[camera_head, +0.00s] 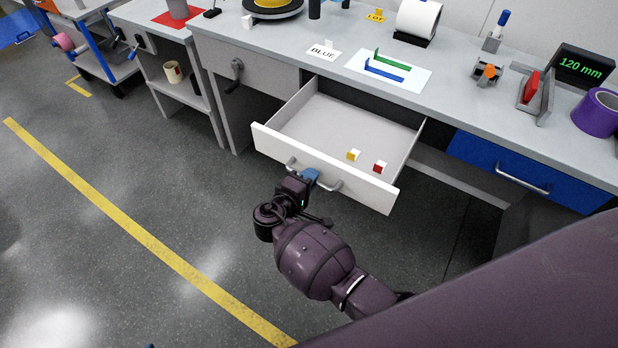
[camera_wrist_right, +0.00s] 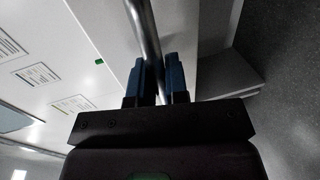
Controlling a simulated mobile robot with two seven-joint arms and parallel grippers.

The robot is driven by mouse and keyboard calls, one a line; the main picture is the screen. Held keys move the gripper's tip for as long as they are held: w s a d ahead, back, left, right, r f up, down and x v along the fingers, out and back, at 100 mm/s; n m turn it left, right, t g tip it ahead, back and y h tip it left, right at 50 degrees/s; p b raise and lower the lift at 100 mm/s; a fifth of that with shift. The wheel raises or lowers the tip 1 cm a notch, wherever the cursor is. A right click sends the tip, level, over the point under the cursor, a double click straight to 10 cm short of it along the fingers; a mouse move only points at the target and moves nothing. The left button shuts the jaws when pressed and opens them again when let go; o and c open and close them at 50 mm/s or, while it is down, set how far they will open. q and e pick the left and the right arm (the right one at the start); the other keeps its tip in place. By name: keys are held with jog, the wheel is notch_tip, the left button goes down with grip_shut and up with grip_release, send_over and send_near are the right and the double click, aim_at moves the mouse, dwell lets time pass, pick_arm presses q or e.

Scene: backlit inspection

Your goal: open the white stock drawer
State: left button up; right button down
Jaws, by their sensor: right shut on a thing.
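The white stock drawer (camera_head: 330,170) is pulled well out from the workbench in the head view, and its inside shows. A small yellow-and-white block (camera_head: 353,155) and a small red-and-white block (camera_head: 380,167) lie in it. My right gripper (camera_head: 308,178) is at the drawer's front, shut on the grey bar handle (camera_head: 330,187). In the right wrist view the handle (camera_wrist_right: 146,40) runs between the two blue fingers of my right gripper (camera_wrist_right: 162,82). My left gripper is not in view.
A blue drawer (camera_head: 530,172) to the right is closed. The floor at left is clear, with a yellow line (camera_head: 150,240).

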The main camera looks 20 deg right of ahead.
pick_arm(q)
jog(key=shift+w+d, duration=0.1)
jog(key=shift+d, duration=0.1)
pick_arm(e)
jog(key=c, duration=1.1)
grip_release()
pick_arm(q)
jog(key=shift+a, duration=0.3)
